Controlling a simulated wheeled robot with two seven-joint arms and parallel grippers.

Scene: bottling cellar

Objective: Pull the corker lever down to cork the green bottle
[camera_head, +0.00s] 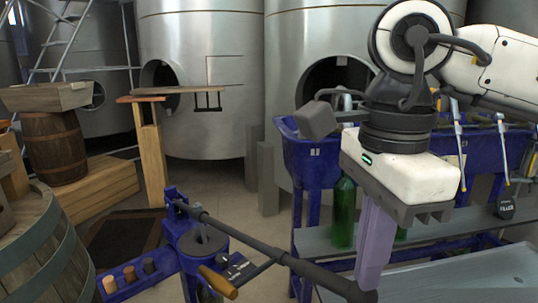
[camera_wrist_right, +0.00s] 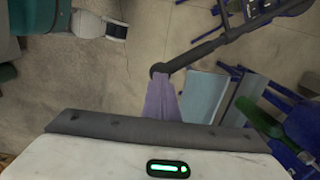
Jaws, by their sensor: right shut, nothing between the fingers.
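The corker (camera_head: 196,243) is a blue frame at the lower middle of the head view. Its long dark lever (camera_head: 268,250) slants from the frame down to the right and toward me. In the wrist view the lever (camera_wrist_right: 208,46) ends in a round knob. My right gripper (camera_head: 368,286) has lilac fingers, shut and empty, pointing down at the lever's near end. In the wrist view its fingertips (camera_wrist_right: 160,78) overlap the knob; I cannot tell whether they touch. Dark green glass (camera_head: 207,293) shows low under the corker, mostly hidden. My left gripper is out of view.
A green bottle (camera_head: 343,212) stands upright on the grey shelf of a blue rack (camera_head: 314,160) behind my right arm. Several corks (camera_head: 130,279) stand on the corker's left side. A barrel (camera_head: 45,245) stands at the left. Steel tanks (camera_head: 200,60) line the back.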

